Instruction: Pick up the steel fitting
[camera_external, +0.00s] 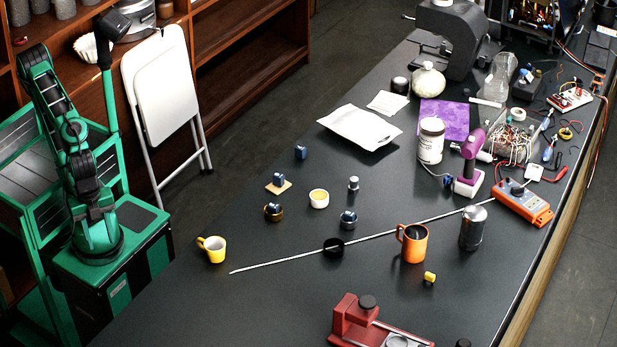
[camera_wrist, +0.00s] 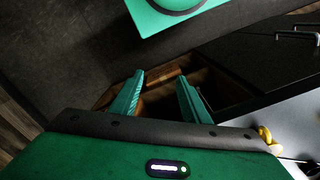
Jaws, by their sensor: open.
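A small upright silvery piece (camera_external: 353,184), which looks like the steel fitting, stands on the dark workbench (camera_external: 240,310) in the external view. It stands behind a low dark-and-metal part (camera_external: 348,219) and to the right of a yellow-and-white round cup (camera_external: 319,198). My gripper (camera_wrist: 160,88) is open and empty in the wrist view, with two green fingers apart. My arm is folded up at the left in the external view, well away from the fitting. The wrist view does not show the fitting.
A long thin rod (camera_external: 290,260) crosses the bench in front of the fitting, through a black ring (camera_external: 333,247). A yellow mug (camera_external: 212,249), orange mug (camera_external: 412,243) and red device (camera_external: 352,322) stand nearby. A white folding chair (camera_external: 160,85) leans beyond the bench.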

